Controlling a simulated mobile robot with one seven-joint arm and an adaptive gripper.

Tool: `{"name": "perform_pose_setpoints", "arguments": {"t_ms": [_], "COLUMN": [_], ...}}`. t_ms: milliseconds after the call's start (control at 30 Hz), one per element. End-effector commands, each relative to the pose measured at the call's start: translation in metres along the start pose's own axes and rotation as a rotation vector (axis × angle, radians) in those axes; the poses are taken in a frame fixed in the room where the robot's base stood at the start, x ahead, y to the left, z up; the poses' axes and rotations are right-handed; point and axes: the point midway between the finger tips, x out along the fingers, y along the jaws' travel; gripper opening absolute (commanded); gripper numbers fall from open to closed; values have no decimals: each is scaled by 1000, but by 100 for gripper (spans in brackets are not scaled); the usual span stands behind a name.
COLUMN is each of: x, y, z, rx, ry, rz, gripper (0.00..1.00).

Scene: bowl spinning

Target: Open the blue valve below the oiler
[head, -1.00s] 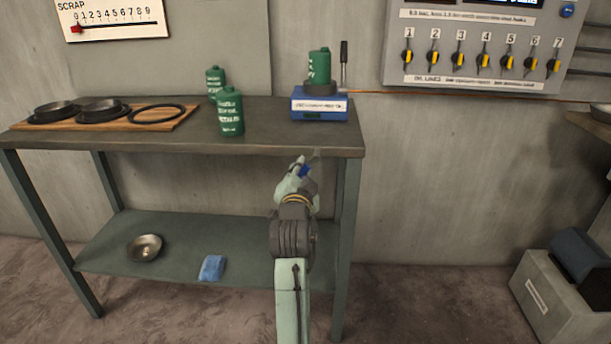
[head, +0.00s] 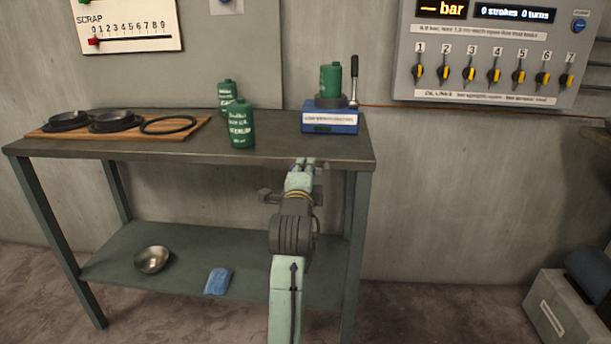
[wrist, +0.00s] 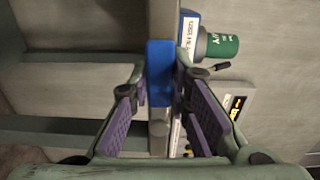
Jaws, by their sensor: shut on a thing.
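The blue valve (wrist: 160,75) shows in the wrist view as a plain blue block between my two fingertips. It lies in front of the table's edge, and its mount is hidden. My gripper (head: 303,163) is shut on it, a finger on each side. In the head view the gripper is just at the table's front edge, below the oiler, and hides the valve. The oiler (head: 330,121) is a blue box with a green canister (head: 330,79) and an upright dark lever. It also shows sideways in the wrist view (wrist: 190,30).
The table (head: 215,156) holds two green bottles (head: 241,128) and a wooden board (head: 45,132) with dark rings. Its lower shelf holds a metal bowl (head: 152,259) and a blue cloth (head: 218,281). A wall panel (head: 490,97) has several numbered yellow-black knobs and reads 0 strokes, 0 turns.

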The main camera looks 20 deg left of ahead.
Motion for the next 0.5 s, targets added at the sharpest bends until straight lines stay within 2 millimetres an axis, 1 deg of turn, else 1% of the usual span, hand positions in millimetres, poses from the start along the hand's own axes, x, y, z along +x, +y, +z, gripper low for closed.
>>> {"name": "perform_pose_setpoints", "arguments": {"t_ms": [200,500], "x": [0,0], "y": [-2,-3], "z": [0,0], "rx": [38,46], "ry": [0,0], "rz": [0,0], "gripper": [0,0]}}
